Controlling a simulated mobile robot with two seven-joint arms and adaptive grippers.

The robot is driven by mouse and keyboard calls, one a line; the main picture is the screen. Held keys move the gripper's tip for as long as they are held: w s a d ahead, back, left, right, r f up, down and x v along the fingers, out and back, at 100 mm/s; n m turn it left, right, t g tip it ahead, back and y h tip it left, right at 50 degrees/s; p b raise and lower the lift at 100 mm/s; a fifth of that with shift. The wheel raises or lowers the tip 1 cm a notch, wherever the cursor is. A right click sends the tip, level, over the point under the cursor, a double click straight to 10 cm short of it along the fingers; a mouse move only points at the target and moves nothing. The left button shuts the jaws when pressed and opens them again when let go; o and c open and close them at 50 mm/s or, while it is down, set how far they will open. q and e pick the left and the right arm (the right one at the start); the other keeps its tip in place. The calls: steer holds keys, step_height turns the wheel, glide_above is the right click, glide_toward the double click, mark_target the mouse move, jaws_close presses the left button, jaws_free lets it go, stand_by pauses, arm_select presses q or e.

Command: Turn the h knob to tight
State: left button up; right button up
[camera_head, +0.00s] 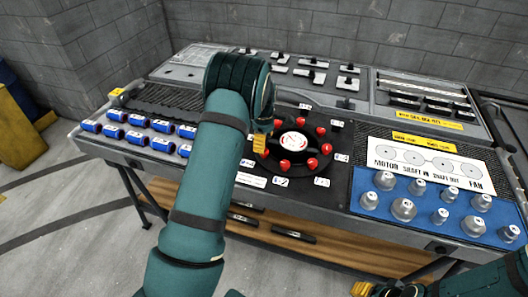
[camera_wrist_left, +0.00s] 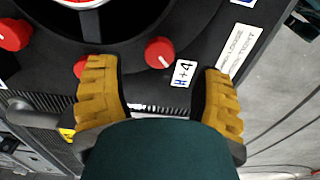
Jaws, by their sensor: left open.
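A round red knob (camera_wrist_left: 159,52) shows in the left wrist view beside a white label (camera_wrist_left: 183,73) that seems to read H+4. It sits on the rim of a black round fixture. A white strip label (camera_wrist_left: 234,50) with loose and tight wording lies to its right. My left gripper (camera_wrist_left: 158,78) is open, its yellow fingers on either side of the line to this knob, with nothing held. In the head view my left gripper (camera_head: 260,133) hovers over the left side of the dial (camera_head: 316,152). My right gripper (camera_head: 388,289) is at the bottom edge, its jaws unclear.
Another red knob (camera_wrist_left: 80,67) is partly hidden by a finger, and a further one (camera_wrist_left: 14,34) is at the left. Floor is open in front of the bench.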

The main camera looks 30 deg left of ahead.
arm_select(q)
steer(key=shift+f, duration=2.35)
jaws_close()
